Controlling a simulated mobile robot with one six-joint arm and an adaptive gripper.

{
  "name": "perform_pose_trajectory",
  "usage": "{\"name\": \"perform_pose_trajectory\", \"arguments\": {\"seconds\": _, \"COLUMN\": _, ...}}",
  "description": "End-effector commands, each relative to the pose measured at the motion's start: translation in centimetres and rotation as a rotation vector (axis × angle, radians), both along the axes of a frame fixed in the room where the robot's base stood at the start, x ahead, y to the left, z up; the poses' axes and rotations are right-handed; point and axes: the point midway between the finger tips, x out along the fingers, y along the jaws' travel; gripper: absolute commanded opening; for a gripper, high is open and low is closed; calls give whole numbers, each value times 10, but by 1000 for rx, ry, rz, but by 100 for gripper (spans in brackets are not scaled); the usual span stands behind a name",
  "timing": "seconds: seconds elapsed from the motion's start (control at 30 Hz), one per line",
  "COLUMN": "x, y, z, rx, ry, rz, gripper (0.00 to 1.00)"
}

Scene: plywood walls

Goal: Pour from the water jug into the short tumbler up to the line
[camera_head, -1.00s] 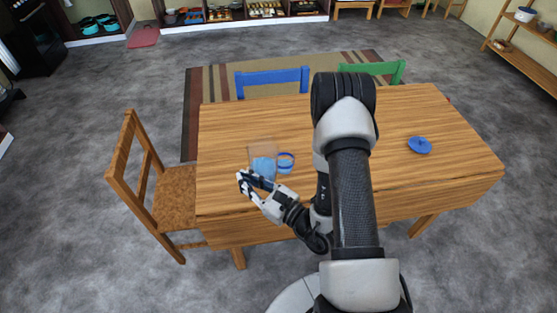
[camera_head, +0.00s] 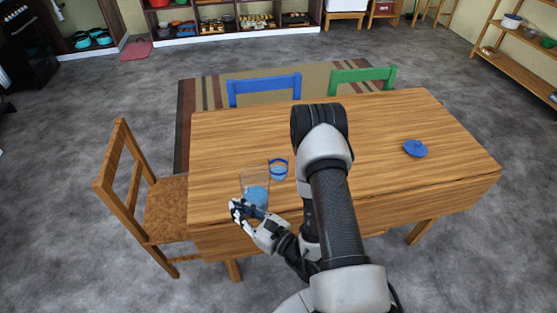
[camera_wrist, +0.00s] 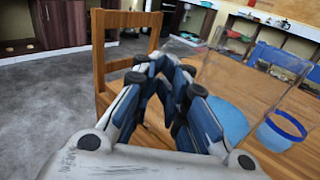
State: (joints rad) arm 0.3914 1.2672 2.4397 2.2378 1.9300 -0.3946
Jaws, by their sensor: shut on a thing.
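The water jug (camera_head: 255,193) is clear, with light blue water in its lower part. It stands about upright near the table's front left edge. My gripper (camera_head: 240,210) is at its near left side, shut on it; the exact grip is hard to see. In the wrist view the fingers (camera_wrist: 168,72) are close together and the jug (camera_wrist: 228,118) is to their right. The short tumbler (camera_head: 279,170) is clear with a dark blue line, just beyond and right of the jug. In the wrist view the tumbler (camera_wrist: 275,136) holds light blue water, seemingly below the line.
A blue lid-like thing (camera_head: 415,148) lies on the right of the wooden table (camera_head: 400,185). A wooden chair (camera_head: 160,205) stands at the left. Blue (camera_head: 264,88) and green (camera_head: 362,77) chairs are at the far side. The table's middle is partly behind my arm.

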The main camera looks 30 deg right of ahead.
Motion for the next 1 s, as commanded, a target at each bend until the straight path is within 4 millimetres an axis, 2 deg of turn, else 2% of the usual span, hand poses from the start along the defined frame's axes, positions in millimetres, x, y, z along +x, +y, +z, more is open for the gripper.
{"name": "perform_pose_trajectory", "arguments": {"seconds": 0.5, "x": 11, "y": -15, "z": 29, "rx": 203, "ry": 146, "rz": 0, "gripper": 0}}
{"name": "perform_pose_trajectory", "arguments": {"seconds": 1.0, "x": 27, "y": -38, "z": 47, "rx": 403, "ry": 295, "rz": 0, "gripper": 0}}
